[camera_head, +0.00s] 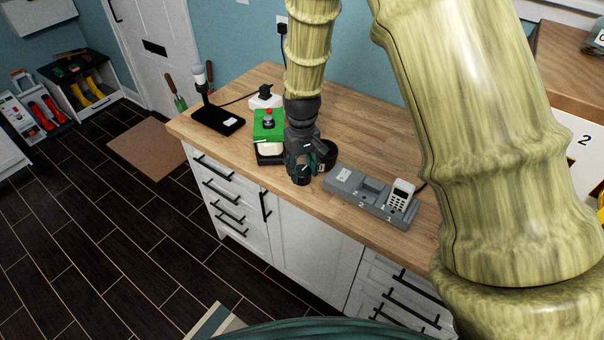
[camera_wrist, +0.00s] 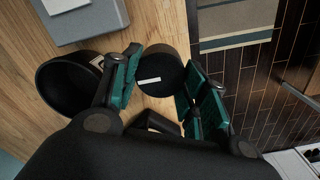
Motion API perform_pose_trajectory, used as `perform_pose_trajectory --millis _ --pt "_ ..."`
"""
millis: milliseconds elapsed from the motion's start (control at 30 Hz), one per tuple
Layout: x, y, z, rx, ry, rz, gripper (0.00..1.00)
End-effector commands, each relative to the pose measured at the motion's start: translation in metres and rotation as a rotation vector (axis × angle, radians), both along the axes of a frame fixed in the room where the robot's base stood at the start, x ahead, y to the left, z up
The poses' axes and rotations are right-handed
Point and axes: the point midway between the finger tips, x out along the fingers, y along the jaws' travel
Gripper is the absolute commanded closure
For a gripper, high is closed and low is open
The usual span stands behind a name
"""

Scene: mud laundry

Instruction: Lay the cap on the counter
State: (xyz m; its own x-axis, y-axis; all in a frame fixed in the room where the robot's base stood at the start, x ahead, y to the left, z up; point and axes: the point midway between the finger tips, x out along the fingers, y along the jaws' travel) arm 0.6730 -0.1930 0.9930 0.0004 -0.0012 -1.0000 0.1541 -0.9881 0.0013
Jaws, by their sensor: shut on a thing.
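My gripper (camera_wrist: 162,66) is shut on the cap (camera_wrist: 160,72), a round black disc with a white mark, held between the teal finger pads. In the head view my gripper (camera_head: 301,178) is over the front part of the wooden counter (camera_head: 345,222), and I cannot make out the cap clearly there. A black, open, round container (camera_wrist: 68,88) stands on the counter beside the left finger in the wrist view. It also shows just right of my gripper in the head view (camera_head: 329,154). I cannot tell whether the cap touches the counter.
A grey dock (camera_head: 345,190) with a white handset (camera_head: 400,195) stands right of my gripper. A green box with a red knob (camera_head: 268,122) is close on the left. A black lamp base (camera_head: 215,120) stands farther left. Bare counter lies along the front edge.

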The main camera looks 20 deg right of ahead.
Motion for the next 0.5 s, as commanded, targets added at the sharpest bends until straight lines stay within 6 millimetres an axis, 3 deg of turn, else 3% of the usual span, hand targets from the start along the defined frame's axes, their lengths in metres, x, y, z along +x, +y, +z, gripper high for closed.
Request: perform_pose_trajectory --millis 500 --pt "-0.001 0.000 -0.034 0.000 0.001 0.000 0.85"
